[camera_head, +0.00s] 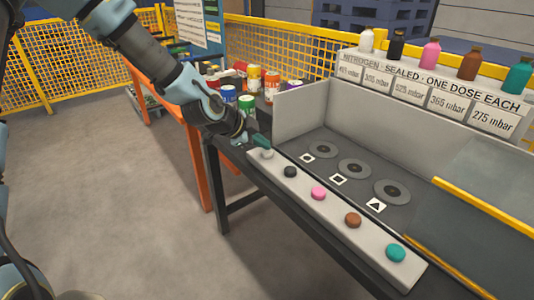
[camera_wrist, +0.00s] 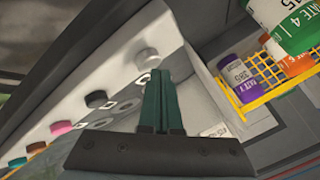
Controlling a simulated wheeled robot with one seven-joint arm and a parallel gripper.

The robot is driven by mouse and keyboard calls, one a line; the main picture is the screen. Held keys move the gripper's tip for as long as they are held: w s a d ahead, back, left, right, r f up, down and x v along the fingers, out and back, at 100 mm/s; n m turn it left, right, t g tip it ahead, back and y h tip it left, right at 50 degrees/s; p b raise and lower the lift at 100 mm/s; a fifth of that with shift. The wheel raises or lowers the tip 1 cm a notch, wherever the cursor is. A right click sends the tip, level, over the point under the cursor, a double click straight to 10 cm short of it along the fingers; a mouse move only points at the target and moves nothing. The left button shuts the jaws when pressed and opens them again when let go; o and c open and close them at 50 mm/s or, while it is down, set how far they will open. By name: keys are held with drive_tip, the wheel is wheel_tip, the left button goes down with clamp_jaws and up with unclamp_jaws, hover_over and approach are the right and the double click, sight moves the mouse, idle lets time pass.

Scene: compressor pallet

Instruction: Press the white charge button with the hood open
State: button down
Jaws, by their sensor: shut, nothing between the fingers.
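The white button (camera_head: 266,153) is at the far left end of a light panel strip along the bench's front, beside black (camera_head: 290,172), pink (camera_head: 318,193), brown (camera_head: 353,220) and teal (camera_head: 396,253) buttons. My gripper (camera_head: 262,141) is shut and empty, its dark green fingertips just above the white button. In the wrist view the white button (camera_wrist: 147,58) shows just beyond the fingertips (camera_wrist: 160,74); I cannot tell whether they touch. A clear hood panel with yellow edges (camera_head: 480,205) stands at the right, leaving three round pads (camera_head: 354,168) uncovered.
A grey wall (camera_head: 307,105) stands close behind the white button. Several bottles stand on the labelled nitrogen shelf (camera_head: 430,85) at the back. Coloured cans (camera_head: 254,78) stand on the table at the left, near my arm. The floor in front is clear.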

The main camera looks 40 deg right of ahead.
sight(263, 153)
drive_tip(key=shift+f+b, duration=0.5)
drive_tip(key=shift+f, duration=0.1)
idle(0.7)
idle(0.4)
drive_tip(key=shift+r+p, duration=0.7)
drive_tip(key=shift+r, duration=0.35)
drive_tip(key=shift+r+p, duration=1.9)
drive_tip(key=shift+r, duration=0.7)
drive_tip(key=shift+f, duration=0.1)
